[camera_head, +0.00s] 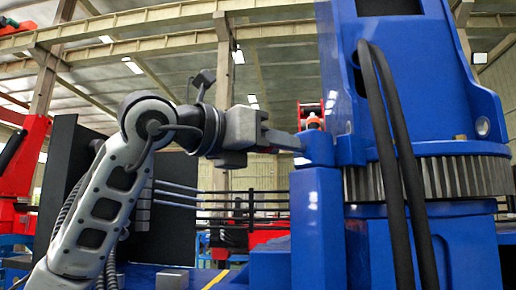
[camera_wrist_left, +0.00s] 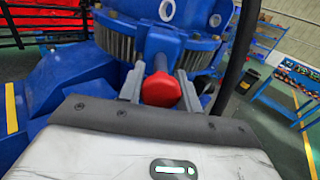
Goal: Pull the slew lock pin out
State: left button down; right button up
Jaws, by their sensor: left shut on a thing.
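The slew lock pin has a red, faceted head, seen in the left wrist view (camera_wrist_left: 161,90) between my two grey fingers. A short part of its shaft shows beyond the head, toward the blue crane housing. In the head view a red knob (camera_head: 314,122), likely the same head, shows above the blue bracket (camera_head: 319,149) beside the toothed slew ring (camera_head: 430,177). My left gripper (camera_head: 298,142) reaches in from the left, level, and is shut on the pin. How deep the pin sits in the bracket is hidden. My right gripper is not in view.
The blue crane column (camera_head: 405,85) stands at the right, with two thick black hoses (camera_head: 398,170) hanging in front of it. A blue post (camera_head: 317,225) stands below the bracket. A dark panel (camera_head: 65,170) and railings stand behind my left arm.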

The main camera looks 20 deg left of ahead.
pick_arm(q)
jog(key=shift+f, duration=0.1)
jog(key=shift+s, duration=0.1)
jog(key=c, duration=1)
grip_release()
jog(key=shift+s+a, duration=0.1)
jog(key=shift+s, duration=0.05)
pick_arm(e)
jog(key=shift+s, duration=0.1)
pick_arm(q)
jog(key=shift+s+a, duration=0.2)
jog(key=shift+s, duration=0.15)
jog(key=b+v, duration=0.2)
jog(key=v, duration=1.3)
jog(key=shift+b, duration=0.4)
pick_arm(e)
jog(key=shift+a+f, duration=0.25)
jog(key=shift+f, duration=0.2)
